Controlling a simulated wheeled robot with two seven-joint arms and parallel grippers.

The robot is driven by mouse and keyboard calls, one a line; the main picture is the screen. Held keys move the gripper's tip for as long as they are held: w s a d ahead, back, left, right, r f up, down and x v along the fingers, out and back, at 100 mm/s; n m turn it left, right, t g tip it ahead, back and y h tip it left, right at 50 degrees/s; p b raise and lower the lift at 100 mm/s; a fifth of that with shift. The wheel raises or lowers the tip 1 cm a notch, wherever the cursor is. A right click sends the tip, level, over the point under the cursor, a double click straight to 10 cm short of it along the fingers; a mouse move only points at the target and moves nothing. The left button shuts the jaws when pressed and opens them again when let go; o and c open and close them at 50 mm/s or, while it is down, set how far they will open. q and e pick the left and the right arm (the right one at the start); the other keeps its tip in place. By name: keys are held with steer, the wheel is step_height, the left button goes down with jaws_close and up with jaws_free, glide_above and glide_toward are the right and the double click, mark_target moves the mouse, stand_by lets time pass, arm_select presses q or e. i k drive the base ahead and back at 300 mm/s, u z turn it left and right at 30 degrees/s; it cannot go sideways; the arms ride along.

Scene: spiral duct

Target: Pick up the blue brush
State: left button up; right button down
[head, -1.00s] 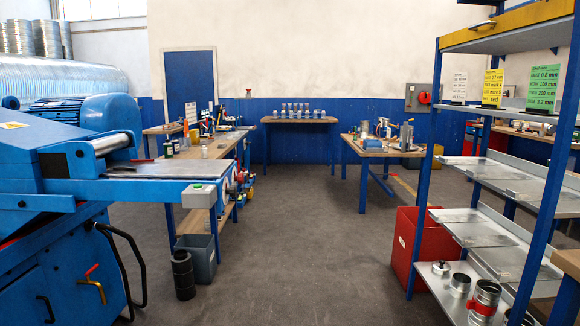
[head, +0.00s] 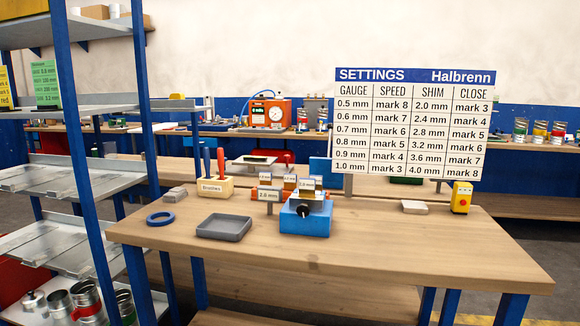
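A small beige block labelled "Brushes" (head: 213,188) stands on the wooden workbench, left of centre in the head view. Brush handles stand upright in it. A blue brush handle (head: 207,162) is on its left side, and a red handle (head: 220,161) is on its right. The lower ends of the brushes are hidden in the holder. Neither of my grippers is in view.
On the workbench (head: 400,245) are a grey tray (head: 224,228), a blue ring (head: 160,218), a blue device (head: 305,219) and a settings board (head: 407,124). A blue-post shelf (head: 146,130) stands at the left. The bench's front right is clear.

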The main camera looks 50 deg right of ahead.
mark_target(205, 153)
steer(key=z, duration=1.15)
steer(key=k, duration=0.4)
steer(key=u, duration=1.75)
steer(key=i, duration=1.2)
steer(key=z, duration=1.15)
steer(key=i, duration=0.7)
steer(key=z, duration=0.75)
